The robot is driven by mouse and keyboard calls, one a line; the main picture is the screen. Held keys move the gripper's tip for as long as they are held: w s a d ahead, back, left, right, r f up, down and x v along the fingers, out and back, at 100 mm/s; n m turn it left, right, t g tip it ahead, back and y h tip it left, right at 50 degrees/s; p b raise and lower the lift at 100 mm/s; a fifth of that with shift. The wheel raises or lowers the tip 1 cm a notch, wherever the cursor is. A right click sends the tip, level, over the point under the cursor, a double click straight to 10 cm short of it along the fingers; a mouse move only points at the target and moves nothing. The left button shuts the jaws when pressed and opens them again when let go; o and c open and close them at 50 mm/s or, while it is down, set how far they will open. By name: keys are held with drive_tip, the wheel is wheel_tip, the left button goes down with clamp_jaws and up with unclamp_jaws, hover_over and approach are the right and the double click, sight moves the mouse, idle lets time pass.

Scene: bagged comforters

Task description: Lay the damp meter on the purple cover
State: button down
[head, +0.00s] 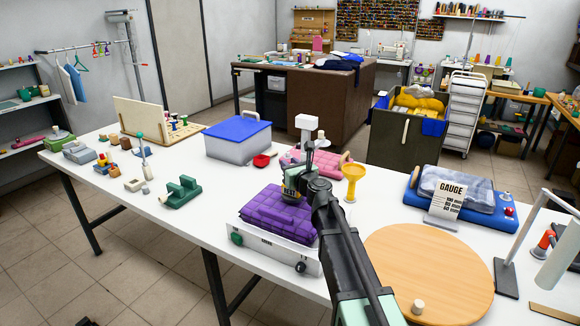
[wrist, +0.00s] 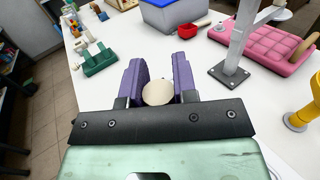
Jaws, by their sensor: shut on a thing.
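The purple cover (head: 272,211) is a quilted, folded bundle lying on a white tray-like base (head: 262,243) with round knobs, near the front edge of the table. In the wrist view, the meter's round cream end (wrist: 158,93) shows between the fingers of my gripper (wrist: 159,85). The gripper's black bar hides most of what is below. I cannot tell whether the meter touches the cover.
A blue-lidded box (head: 237,139) stands behind left. A round wooden board (head: 430,270) is at front right.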

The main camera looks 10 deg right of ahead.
drive_tip(key=shift+f+b, duration=0.45)
drive_tip(key=shift+f, duration=0.05)
drive_tip(key=shift+c, duration=0.9)
unclamp_jaws()
drive_tip(key=shift+s+r, duration=0.1)
drive_tip(key=shift+s, duration=0.05)
drive_tip(key=shift+s+d+r+p, duration=0.25)
drive_tip(key=shift+s+r+p, duration=0.1)
drive_tip(key=shift+s, duration=0.4)
drive_tip(key=shift+s+d+r+p, duration=0.2)
drive_tip(key=shift+s+r+p, duration=0.15)
drive_tip(key=shift+s, duration=0.45)
drive_tip(key=shift+s+d+r+p, duration=0.25)
drive_tip(key=shift+s+p, duration=0.1)
drive_tip(key=shift+s, duration=0.4)
drive_tip(key=shift+s, duration=0.1)
